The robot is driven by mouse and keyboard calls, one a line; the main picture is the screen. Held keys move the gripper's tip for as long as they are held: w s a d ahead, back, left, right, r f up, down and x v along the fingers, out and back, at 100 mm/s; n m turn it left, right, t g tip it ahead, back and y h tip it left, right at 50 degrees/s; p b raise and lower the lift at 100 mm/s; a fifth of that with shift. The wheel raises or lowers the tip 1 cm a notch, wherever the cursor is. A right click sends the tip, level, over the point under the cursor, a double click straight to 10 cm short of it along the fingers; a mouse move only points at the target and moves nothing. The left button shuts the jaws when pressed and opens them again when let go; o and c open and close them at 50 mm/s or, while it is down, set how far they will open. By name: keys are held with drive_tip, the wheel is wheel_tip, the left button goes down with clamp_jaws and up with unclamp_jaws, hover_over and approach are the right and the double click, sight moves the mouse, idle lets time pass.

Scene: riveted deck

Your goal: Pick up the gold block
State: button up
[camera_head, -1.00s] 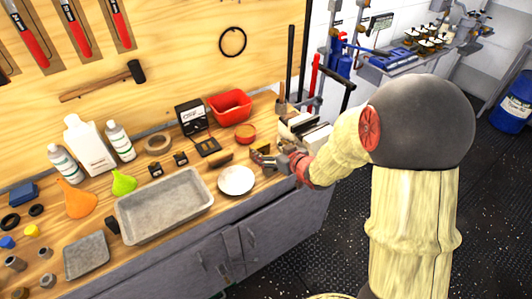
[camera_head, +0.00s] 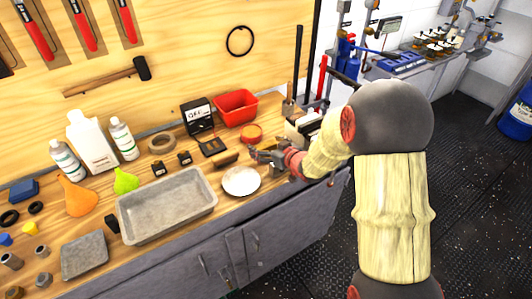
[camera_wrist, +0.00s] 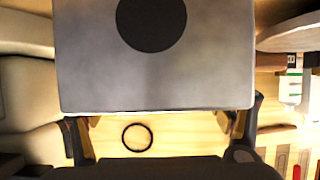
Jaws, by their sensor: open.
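My gripper (camera_head: 262,157) is over the right part of the bench, just behind the white plate (camera_head: 241,181), with its fingers pointing left. In the wrist view its two fingers (camera_wrist: 160,128) stand wide apart at the lower left and right. A small brownish-gold block (camera_head: 225,159) lies on the bench just left of the fingertips, apart from them. I cannot tell for certain that it is the gold block. In the wrist view a large grey face with a dark round spot (camera_wrist: 155,85) fills the upper middle; I cannot tell what it is.
A grey tray (camera_head: 166,207) lies left of the plate. A red bin (camera_head: 236,106) and an orange round container (camera_head: 250,133) stand behind. A vise (camera_head: 303,124) is close on the right. Bottles (camera_head: 92,142) stand at the back left. The bench is crowded.

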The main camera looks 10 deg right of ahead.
drive_tip(key=shift+c, duration=0.5)
drive_tip(key=c, duration=1.5)
drive_tip(key=shift+r, duration=0.2)
drive_tip(key=shift+c, duration=0.3)
